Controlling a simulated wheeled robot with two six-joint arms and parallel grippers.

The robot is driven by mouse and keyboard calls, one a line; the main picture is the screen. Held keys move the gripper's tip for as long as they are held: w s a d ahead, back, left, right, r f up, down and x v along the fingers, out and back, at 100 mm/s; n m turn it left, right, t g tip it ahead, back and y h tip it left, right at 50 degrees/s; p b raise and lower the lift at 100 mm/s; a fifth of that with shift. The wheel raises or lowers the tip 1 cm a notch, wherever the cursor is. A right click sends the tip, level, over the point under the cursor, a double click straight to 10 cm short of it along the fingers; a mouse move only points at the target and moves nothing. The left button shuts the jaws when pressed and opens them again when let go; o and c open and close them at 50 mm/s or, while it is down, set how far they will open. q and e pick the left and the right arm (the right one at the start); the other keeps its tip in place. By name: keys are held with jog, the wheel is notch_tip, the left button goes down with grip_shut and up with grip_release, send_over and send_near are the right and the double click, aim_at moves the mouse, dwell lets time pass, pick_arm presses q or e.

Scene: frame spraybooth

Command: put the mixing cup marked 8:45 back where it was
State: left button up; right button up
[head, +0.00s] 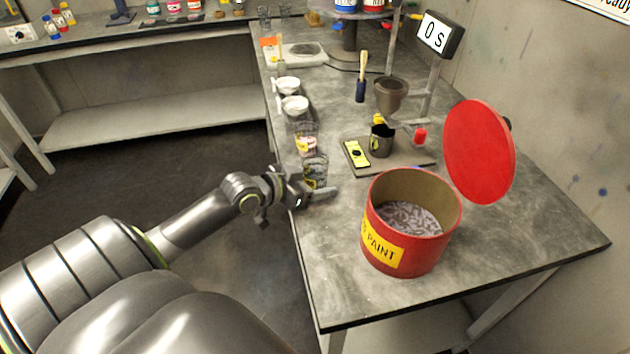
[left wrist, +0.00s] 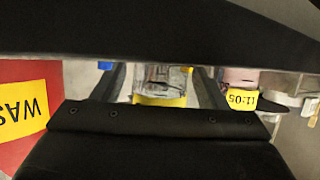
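A clear mixing cup (head: 316,170) stands near the left edge of the workbench. My left gripper (head: 318,190) is low beside it, on its near side. In the left wrist view this cup (left wrist: 162,78) shows between the two fingers, with a slight gap visible at the left finger. Part of a yellow label (left wrist: 160,101) shows on it, but no time can be read. Behind it stands a second clear cup (head: 306,143) with pinkish contents; in the left wrist view its label (left wrist: 242,98) reads 11:05. No 8:45 mark is readable. My right gripper is not in view.
An open red paint bin (head: 412,255) with a raised red lid (head: 480,150) stands right of my left gripper. White bowls (head: 294,106), a dark cup (head: 381,140) and a funnel stand (head: 391,95) are farther back. The near bench front is clear.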

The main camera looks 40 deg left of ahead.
pick_arm(q)
jog(key=shift+r, duration=0.1)
jog(key=shift+r, duration=0.2)
jog(key=shift+p+v, duration=2.4)
jog(key=shift+v, duration=3.6)
jog(key=s+a+f+n+g+y, duration=0.15)
jog(key=a+f+y, duration=0.25)
jog(key=a+f, duration=0.65)
jog(key=s+a+f+n+g+y, duration=0.1)
jog(key=s+f, duration=0.2)
jog(key=f, duration=0.6)
jog(key=s+a+f+n+g+y, duration=0.15)
jog(key=s+f, duration=0.25)
jog(key=f, duration=0.4)
jog(key=s+d+f+g, duration=0.2)
jog(key=s+d+f, duration=0.25)
jog(key=f, duration=0.25)
jog(key=s+d+f+g, duration=0.2)
jog(key=s+d+f, duration=0.1)
jog(key=s+f, duration=0.4)
jog(key=s+d+f+g+h, duration=0.1)
jog(key=s+d+f+g, duration=0.1)
jog(key=s+d+f, duration=0.2)
jog(key=s+d+f+g+h, duration=0.1)
jog(key=s+d+f, duration=0.4)
jog(key=d, duration=0.5)
jog(key=shift+s+d+f+g, duration=0.3)
jog(key=shift+s+g, duration=0.2)
jog(key=shift+s, duration=0.7)
